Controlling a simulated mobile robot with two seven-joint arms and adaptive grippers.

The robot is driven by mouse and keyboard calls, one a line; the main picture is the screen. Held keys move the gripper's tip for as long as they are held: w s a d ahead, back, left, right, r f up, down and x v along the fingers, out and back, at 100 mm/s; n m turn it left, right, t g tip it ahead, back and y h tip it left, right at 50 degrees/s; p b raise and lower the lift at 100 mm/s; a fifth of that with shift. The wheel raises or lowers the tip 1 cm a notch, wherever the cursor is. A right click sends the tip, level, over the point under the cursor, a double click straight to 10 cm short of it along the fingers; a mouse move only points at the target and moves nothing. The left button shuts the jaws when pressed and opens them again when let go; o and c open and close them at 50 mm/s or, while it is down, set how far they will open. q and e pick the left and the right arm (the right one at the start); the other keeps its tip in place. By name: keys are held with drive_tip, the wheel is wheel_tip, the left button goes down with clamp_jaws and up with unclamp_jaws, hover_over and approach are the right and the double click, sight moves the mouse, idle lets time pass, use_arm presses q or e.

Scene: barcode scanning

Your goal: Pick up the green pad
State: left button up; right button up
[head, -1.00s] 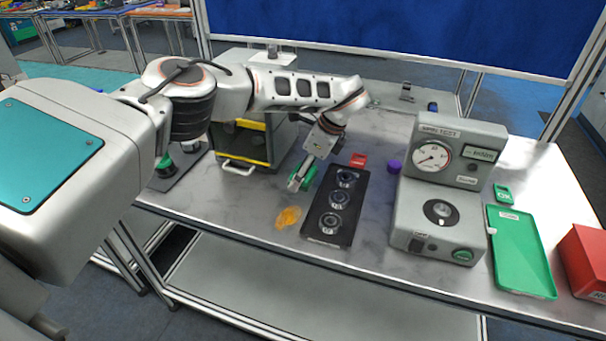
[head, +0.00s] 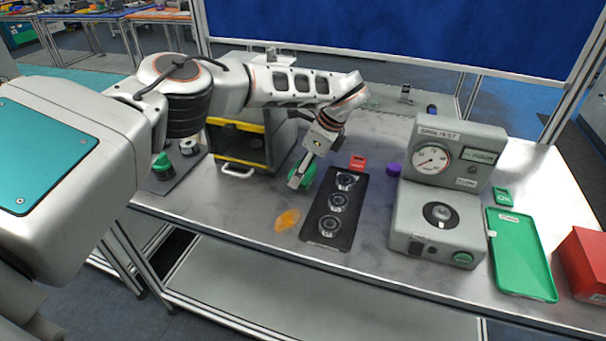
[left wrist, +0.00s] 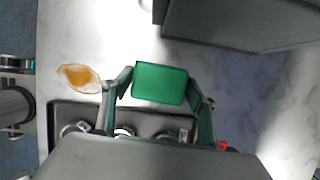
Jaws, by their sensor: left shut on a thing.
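The green pad (left wrist: 160,83) sits between the two fingers of my left gripper (left wrist: 161,86) in the left wrist view. In the head view my left gripper (head: 298,181) is shut on it, and part of the pad (head: 309,172) shows beside the fingers, just left of the black tray's far end. The gripper points down at the table; I cannot tell how far the pad is above the surface. My right gripper is in neither view.
An orange patch (head: 288,219) lies on the table left of the black tray (head: 318,235) with round metal parts. A cabinet with a yellow edge (head: 236,158) stands behind left. A grey gauge device (head: 405,225), green tray (head: 520,260) and red box (head: 585,262) are to the right.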

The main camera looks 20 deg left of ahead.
use_arm(q)
wheel_tip(320, 180, up, 16)
drive_tip(key=b, duration=0.1)
drive_tip(key=shift+r, duration=0.25)
